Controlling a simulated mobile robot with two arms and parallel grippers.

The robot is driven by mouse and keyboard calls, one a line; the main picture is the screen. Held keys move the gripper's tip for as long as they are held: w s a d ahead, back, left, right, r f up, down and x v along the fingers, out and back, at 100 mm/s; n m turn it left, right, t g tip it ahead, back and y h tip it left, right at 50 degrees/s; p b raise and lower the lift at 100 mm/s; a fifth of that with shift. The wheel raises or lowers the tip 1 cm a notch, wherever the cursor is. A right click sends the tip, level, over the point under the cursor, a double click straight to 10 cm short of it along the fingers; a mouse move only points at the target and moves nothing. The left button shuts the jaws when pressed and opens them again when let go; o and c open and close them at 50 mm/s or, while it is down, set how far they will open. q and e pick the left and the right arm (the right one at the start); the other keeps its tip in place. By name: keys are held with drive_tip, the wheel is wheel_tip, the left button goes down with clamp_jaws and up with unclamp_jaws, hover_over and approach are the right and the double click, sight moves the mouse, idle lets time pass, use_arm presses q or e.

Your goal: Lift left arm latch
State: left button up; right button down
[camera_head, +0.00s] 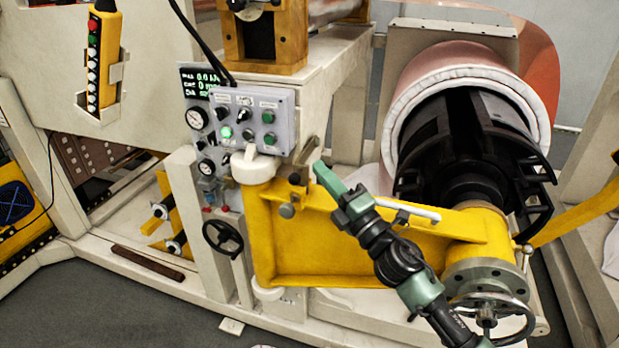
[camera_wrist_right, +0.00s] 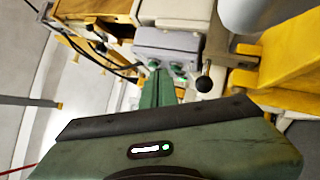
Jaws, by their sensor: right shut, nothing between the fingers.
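The yellow swing arm (camera_head: 370,240) reaches from the white hinge post at its left to the black spindle at its right. A small metal latch lever (camera_head: 306,157) with a dark ball end (camera_head: 294,178) sits at the arm's hinge end, just below the control box. The right wrist view shows the lever (camera_wrist_right: 217,52) hanging down with its black ball (camera_wrist_right: 203,84). My right gripper (camera_head: 320,167) has its green fingers shut and empty, to the right of the latch in the head view. The fingertips (camera_wrist_right: 158,74) show left of the ball, seemingly apart from it. My left gripper is out of view.
A grey control box (camera_head: 252,118) with buttons is close above the latch. A black handwheel (camera_head: 223,238) stands at lower left. A copper foil roll (camera_head: 450,75) is at the back right. Open grey floor (camera_head: 130,310) lies at lower left.

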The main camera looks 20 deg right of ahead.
drive_tip(key=w+a+r+n+g+y, duration=0.3)
drive_tip(key=n+g+y, duration=0.4)
drive_tip(key=n, duration=0.7)
drive_tip(key=d+f+n+g+h, duration=0.3)
drive_tip(key=d+n+g+h, duration=0.2)
drive_tip(key=d+n, duration=0.3)
drive_tip(key=shift+s+d+f+g, duration=0.25)
drive_tip(key=shift+d+g, duration=0.35)
drive_tip(key=shift+g, duration=0.3)
drive_tip(key=p+x, duration=0.3)
drive_tip(key=x, duration=0.6)
drive_tip(key=shift+w+p, duration=0.1)
drive_tip(key=shift+p, duration=0.2)
drive_tip(key=shift+w+a+f, duration=0.2)
drive_tip(key=shift+a+f, duration=0.15)
drive_tip(key=shift+r, duration=0.1)
